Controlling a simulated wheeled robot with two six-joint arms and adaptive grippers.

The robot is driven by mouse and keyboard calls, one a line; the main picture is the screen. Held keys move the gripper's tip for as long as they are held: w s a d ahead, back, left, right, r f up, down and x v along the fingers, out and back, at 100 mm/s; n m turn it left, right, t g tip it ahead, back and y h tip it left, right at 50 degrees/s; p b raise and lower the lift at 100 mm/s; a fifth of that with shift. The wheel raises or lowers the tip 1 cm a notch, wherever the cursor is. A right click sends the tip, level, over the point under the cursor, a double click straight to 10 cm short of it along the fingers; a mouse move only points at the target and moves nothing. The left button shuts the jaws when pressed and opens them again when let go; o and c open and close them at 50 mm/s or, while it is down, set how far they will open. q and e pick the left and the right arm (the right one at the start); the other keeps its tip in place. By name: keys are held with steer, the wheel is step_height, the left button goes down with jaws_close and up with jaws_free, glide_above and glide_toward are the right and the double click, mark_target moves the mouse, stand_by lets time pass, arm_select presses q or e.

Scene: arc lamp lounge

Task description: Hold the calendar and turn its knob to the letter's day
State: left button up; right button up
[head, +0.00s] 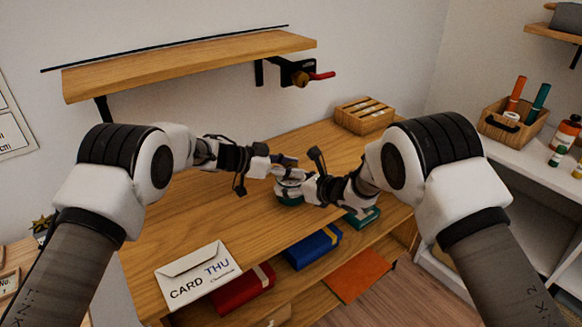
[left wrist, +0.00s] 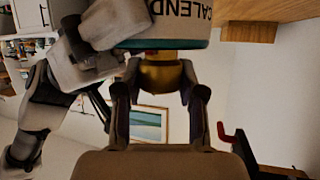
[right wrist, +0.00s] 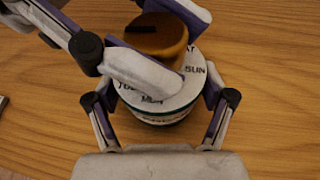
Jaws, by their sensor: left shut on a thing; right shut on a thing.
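The calendar (head: 289,198) is a round drum standing on the wooden table. In the right wrist view its white dial (right wrist: 155,97) shows SUN, MON, part of TUE and the end of SAT; the rest is hidden. My right gripper (right wrist: 156,108) is shut on the drum's sides. My left gripper (left wrist: 163,84) is shut on the brass knob (left wrist: 168,75) on top of it; the knob also shows in the right wrist view (right wrist: 158,42), with a dark mark toward the upper left. The letter (head: 197,272), a white envelope reading CARD THU, lies at the table's front left.
A wooden shelf (head: 190,66) hangs on the wall above the table (head: 200,215). A slatted wooden box (head: 364,116) stands at the back right. Books, including a blue one (head: 313,247), lie on a lower shelf.

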arm_select(q)
steer(key=m+g, duration=0.2)
steer(key=shift+w+d+g+h, duration=0.1)
steer(key=shift+g+h, duration=0.2)
steer(key=shift+m+g, duration=0.4)
steer(key=shift+m, duration=0.1)
steer(key=o, duration=1.2)
steer(key=shift+a, duration=0.2)
steer(key=v, duration=1.1)
steer(key=shift+a+r, duration=0.1)
steer(key=shift+a, duration=0.3)
